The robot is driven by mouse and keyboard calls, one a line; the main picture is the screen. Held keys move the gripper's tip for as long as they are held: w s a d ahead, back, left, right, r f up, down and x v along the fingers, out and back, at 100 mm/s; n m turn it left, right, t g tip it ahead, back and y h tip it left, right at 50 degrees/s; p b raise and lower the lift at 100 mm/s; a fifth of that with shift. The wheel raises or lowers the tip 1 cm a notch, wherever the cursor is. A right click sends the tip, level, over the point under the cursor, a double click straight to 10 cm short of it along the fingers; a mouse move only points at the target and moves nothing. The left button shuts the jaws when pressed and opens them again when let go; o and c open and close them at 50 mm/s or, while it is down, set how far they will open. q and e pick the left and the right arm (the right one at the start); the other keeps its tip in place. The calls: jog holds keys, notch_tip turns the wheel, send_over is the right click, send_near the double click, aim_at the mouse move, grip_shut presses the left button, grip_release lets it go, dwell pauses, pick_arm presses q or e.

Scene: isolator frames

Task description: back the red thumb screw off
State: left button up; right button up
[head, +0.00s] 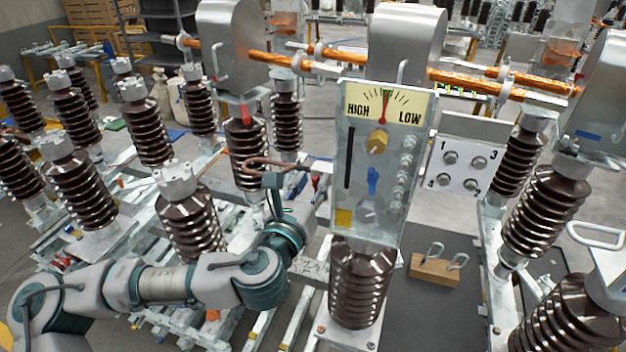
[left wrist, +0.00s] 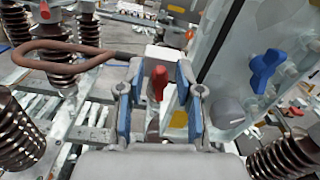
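The red thumb screw (left wrist: 158,82) stands between the fingers of my left gripper (left wrist: 160,95) in the left wrist view. The fingers, with blue pads, are apart, with visible gaps on both sides of the screw. In the head view a small red spot, apparently the same screw (head: 316,183), shows at the left side of the panel box (head: 349,205). My left gripper (head: 294,190) is beside it, partly hard to make out. The screw's base is partly hidden. My right gripper does not show.
A brown looped rod (left wrist: 62,50) ends near the fingertips. The panel box carries a HIGH/LOW dial (head: 386,104) and a blue knob (left wrist: 264,70) close on the right. A numbered plate (head: 462,166) stands beside it. Brown ribbed insulators (head: 190,222) crowd the left.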

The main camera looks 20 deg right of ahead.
pick_arm(q)
jog(key=shift+a, duration=0.2)
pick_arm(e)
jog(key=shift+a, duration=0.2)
pick_arm(q)
jog(key=shift+c, duration=0.7)
jog(key=shift+s, duration=0.1)
grip_shut()
jog(key=shift+d, duration=0.15)
